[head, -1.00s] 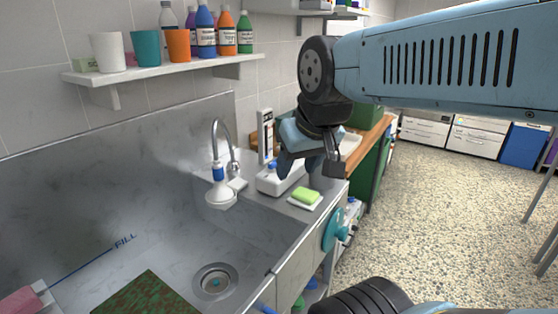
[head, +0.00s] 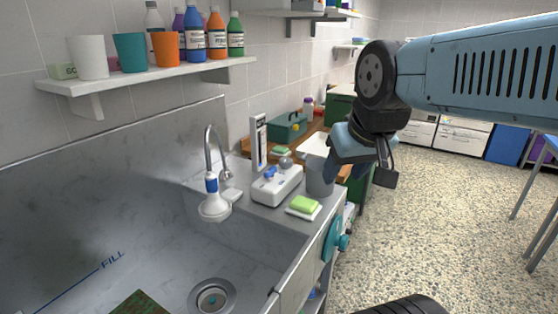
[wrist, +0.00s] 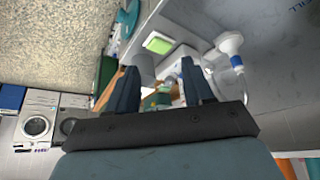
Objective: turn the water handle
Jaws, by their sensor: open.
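A teal round handle (head: 333,240) with a small knob sits on the front panel of the sink counter, facing the aisle. A teal piece that looks like it shows at the top of the wrist view (wrist: 127,18). My gripper (head: 343,178) is open and empty, above the counter's right end, up and beyond the teal handle and apart from it. In the wrist view, my gripper's two dark fingers (wrist: 160,75) point towards the counter. A grey cup (head: 320,177) stands close to the fingers; whether they touch it I cannot tell.
The steel sink (head: 165,255) fills the left, with a spray tap (head: 213,190). A green sponge (head: 304,204) and a white box with a blue knob (head: 277,186) stand on the counter. A shelf (head: 150,76) holds bottles and cups. The speckled floor (head: 450,230) at right is open.

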